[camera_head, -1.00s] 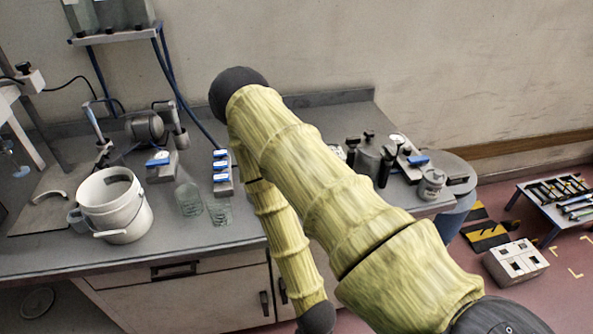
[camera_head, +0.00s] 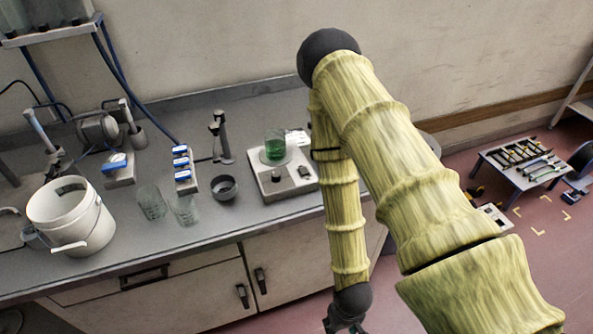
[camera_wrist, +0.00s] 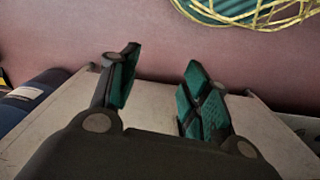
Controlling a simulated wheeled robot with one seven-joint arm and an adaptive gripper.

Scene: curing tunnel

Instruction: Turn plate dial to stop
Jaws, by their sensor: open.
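The hot plate (camera_head: 288,190) is a pale box on the bench, with a beaker of green liquid (camera_head: 275,148) standing on top. Two dark dials show on its front part: a left dial (camera_head: 276,177) and a right dial (camera_head: 304,171). I cannot read their settings. My arm hangs just right of the plate. My gripper (camera_head: 345,322) is low, below the bench top and in front of the cabinets, partly cut off by the picture's bottom edge. In the wrist view my gripper (camera_wrist: 160,78) is open, with nothing between its teal-padded fingers. The plate is not recognisable there.
A dark bowl (camera_head: 225,187), clear beakers (camera_head: 184,210), a stand (camera_head: 222,140) and a blue-topped block row (camera_head: 184,172) stand left of the plate. A white bucket (camera_head: 70,215) is farther left. A tool table (camera_head: 520,165) stands right. Bench front has free room.

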